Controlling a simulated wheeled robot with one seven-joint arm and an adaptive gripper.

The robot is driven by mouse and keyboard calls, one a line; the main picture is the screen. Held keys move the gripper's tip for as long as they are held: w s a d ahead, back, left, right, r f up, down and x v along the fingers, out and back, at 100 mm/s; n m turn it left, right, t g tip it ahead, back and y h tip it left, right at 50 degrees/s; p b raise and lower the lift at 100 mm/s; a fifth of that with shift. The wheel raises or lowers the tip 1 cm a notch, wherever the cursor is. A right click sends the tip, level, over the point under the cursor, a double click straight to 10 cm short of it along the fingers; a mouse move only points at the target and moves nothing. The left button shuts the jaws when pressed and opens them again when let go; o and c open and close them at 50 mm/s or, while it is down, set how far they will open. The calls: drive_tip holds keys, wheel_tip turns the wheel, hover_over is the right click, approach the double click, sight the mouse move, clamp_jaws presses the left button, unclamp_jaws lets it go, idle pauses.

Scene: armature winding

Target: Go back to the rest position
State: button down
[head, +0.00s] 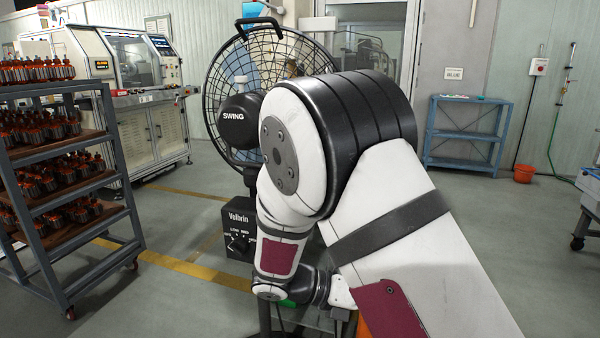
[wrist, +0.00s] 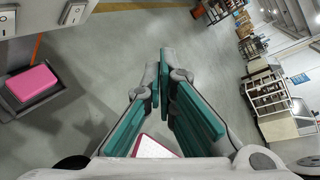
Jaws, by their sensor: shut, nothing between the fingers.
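My gripper (wrist: 160,84) shows in the wrist view with its two teal-padded fingers close together and nothing between them. Open grey floor lies beyond the fingertips. In the head view my white and black arm is folded across the middle and right of the picture. The gripper is mostly hidden there behind the arm; a small green patch shows low in the middle, and I cannot tell what it belongs to.
A large black fan (head: 222,82) stands close behind my arm, with a control box (head: 240,222). A wheeled rack (head: 127,218) of armatures stands left. A blue shelf (head: 465,138) and orange bucket (head: 523,174) stand back right. A pink block (wrist: 34,86) lies left in the wrist view.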

drive_tip(key=s+d+r+m+g+y, duration=0.25)
drive_tip(key=s+r+m+y, duration=0.2)
drive_tip(key=s+m, duration=0.25)
drive_tip(key=s+d+r+m+g+y, duration=0.1)
drive_tip(key=s+d+r+m+y, duration=0.2)
drive_tip(key=s+r+m, duration=0.35)
drive_tip(key=s+a+r+m+t+y, duration=0.1)
drive_tip(key=s+a+m+t+y, duration=0.15)
drive_tip(key=s+m, duration=0.5)
drive_tip(key=s+a+r+m+t+y, duration=0.1)
drive_tip(key=s+m+t+y, duration=0.1)
drive_tip(key=s+m+y, duration=0.4)
wheel_tip(320, 180, up, 22)
drive_tip(key=s+t+h+p, duration=0.1)
drive_tip(key=s+t+p, duration=0.1)
drive_tip(key=p, duration=1.8)
drive_tip(key=shift+a+f+m+t+h, duration=0.2)
drive_tip(key=shift+m+t+h, duration=0.1)
drive_tip(key=shift+t, duration=0.4)
drive_tip(key=shift+w, duration=0.1)
